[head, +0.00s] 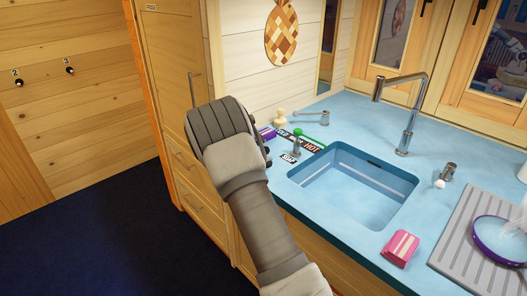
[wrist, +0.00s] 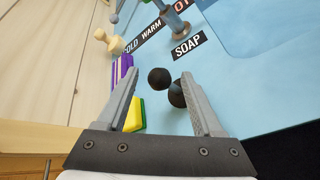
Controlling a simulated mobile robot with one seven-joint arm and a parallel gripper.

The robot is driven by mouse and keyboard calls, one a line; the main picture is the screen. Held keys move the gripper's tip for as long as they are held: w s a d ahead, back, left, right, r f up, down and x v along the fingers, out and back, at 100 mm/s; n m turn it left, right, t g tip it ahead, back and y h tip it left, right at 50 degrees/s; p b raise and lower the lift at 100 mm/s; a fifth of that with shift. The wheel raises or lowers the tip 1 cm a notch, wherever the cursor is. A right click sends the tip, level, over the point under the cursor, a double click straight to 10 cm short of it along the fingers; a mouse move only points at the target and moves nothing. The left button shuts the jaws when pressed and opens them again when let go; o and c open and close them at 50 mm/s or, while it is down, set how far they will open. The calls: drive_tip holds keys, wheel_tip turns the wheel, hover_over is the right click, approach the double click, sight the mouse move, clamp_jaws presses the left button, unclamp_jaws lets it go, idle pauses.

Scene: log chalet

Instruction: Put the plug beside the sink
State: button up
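I cannot tell how far above the counter the fingertips are. In the head view my wrist hides the plug and most of the gripper. The sink (head: 352,190) is an empty-looking blue basin right of my gripper; its corner also shows in the wrist view (wrist: 270,35).
A cream knobbed object (wrist: 109,41), temperature labels and the SOAP label (wrist: 187,46) are beyond. A tall tap (head: 405,110), pink packet (head: 400,247) and draining board (head: 455,245) stand around the sink.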

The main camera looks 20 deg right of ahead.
drive_tip(key=shift+a+r, duration=0.2)
drive_tip(key=shift+r, duration=0.1)
drive_tip(key=v, duration=1.1)
drive_tip(key=s+r+m+g+y, duration=0.2)
drive_tip(key=s+r+m, duration=0.25)
drive_tip(key=s, duration=0.45)
drive_tip(key=s+r+m+g+y, duration=0.15)
drive_tip(key=s+r+m, duration=0.35)
drive_tip(key=s, duration=0.5)
drive_tip(key=s+a+r+m+t+y, duration=0.1)
drive_tip(key=s+a, duration=0.4)
drive_tip(key=s, duration=0.5)
drive_tip(key=s+a+r+m+t+y, duration=0.1)
drive_tip(key=s+a+r+m+y, duration=0.2)
drive_tip(key=s, duration=0.6)
drive_tip(key=a+m+y, duration=0.1)
drive_tip(key=a+y, duration=0.1)
drive_tip(key=y, duration=0.1)
drive_tip(key=shift+s, duration=0.4)
drive_tip(key=shift+r+t+y, duration=0.15)
drive_tip(key=shift+t+y, duration=0.1)
